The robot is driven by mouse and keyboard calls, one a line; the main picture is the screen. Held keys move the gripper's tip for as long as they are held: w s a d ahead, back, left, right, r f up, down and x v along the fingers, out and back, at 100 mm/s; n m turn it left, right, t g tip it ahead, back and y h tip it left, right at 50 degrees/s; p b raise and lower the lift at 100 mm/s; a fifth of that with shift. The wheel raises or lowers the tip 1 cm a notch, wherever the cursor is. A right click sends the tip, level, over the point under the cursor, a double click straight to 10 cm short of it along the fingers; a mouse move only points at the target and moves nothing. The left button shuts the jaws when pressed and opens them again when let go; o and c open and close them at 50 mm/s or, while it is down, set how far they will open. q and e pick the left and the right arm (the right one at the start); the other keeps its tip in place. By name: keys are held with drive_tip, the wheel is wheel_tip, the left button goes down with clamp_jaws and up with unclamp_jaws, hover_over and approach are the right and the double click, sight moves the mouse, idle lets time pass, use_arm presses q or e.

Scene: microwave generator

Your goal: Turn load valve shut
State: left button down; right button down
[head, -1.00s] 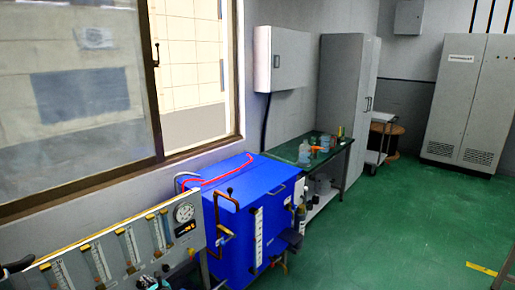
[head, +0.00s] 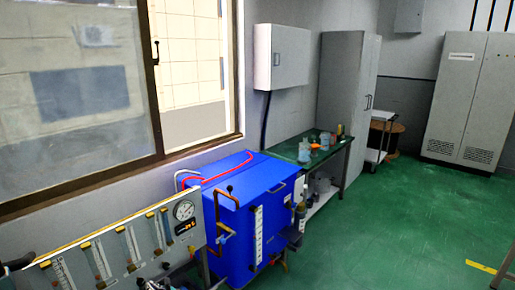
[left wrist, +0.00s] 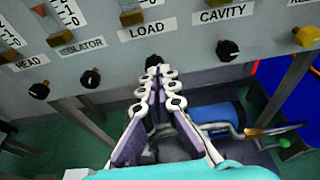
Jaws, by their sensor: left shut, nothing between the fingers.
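The load valve's black knob (left wrist: 153,62) sits on the grey panel directly below the LOAD label (left wrist: 147,30) in the left wrist view. My left gripper (left wrist: 156,75) is shut and empty. Its fingertips point at the knob from just below it in the picture and overlap its lower edge. I cannot tell whether they touch it. In the head view the left gripper (head: 152,284) is a dark shape at the bottom edge, in front of the panel (head: 82,266). The knob's angle is not readable. My right gripper is not in view.
Neighbouring black knobs sit left (left wrist: 91,78) and right (left wrist: 227,50) of the load knob. A yellow knob (left wrist: 306,36) is at the far right. A blue cabinet (head: 232,215) with copper pipes stands beside the panel. Green floor (head: 400,220) is open to the right.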

sight(143, 280)
use_arm(q)
drive_tip(key=shift+w+a+f, duration=0.1)
drive_tip(key=shift+w+a, duration=0.25)
drive_tip(key=shift+a, duration=0.7)
drive_tip(key=shift+w+a+f, duration=0.1)
drive_tip(key=shift+w+a, duration=0.25)
drive_tip(key=shift+a, duration=0.7)
drive_tip(key=shift+w+a, duration=0.35)
drive_tip(key=shift+a, duration=0.7)
drive_tip(key=shift+f, duration=0.15)
drive_tip(key=shift+w+d, duration=0.65)
drive_tip(key=shift+w, duration=0.1)
drive_tip(key=shift+w+d, duration=0.1)
drive_tip(key=shift+d, duration=0.05)
drive_tip(key=shift+w, duration=0.1)
